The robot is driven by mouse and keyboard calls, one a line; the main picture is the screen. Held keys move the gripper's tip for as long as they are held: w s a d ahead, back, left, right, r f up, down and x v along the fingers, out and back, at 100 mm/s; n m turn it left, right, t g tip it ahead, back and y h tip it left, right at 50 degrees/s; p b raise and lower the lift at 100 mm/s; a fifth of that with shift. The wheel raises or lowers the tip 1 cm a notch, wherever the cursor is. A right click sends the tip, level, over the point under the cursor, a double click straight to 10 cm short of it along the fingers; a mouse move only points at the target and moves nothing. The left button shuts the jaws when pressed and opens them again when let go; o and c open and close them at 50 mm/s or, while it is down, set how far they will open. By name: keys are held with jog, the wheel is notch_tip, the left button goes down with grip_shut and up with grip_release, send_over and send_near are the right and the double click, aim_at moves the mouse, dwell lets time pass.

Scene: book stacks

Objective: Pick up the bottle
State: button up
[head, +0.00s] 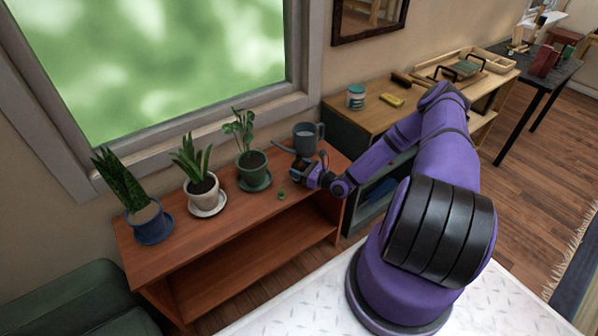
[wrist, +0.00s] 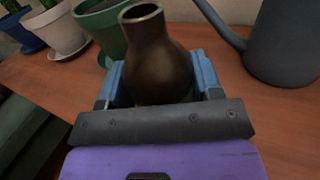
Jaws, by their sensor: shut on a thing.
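The bottle (wrist: 155,60) is dark brown with a round body and a narrow open neck. In the wrist view it stands upright between the blue fingers of my gripper (wrist: 160,88), which is shut on it. The lower part of the bottle is hidden behind the gripper's dark bar. In the head view my gripper (head: 300,170) is at the right end of the reddish wooden shelf, and I cannot clearly make out the bottle there. I cannot tell whether the bottle touches the shelf top.
A grey watering can (head: 305,139) stands close behind my gripper. A plant in a green pot (head: 253,172), one in a white pot (head: 203,190) and one in a blue pot (head: 150,224) line the shelf (head: 232,212). A small green item (head: 281,195) is nearby.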

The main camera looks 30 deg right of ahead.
jog(key=shift+r, duration=0.7)
jog(key=shift+s+r, duration=0.1)
jog(key=shift+s, duration=0.15)
jog(key=s+a+r, duration=0.1)
jog(key=s, duration=1.3)
jog(key=shift+s+a+r, duration=0.25)
jog(key=shift+s, duration=0.15)
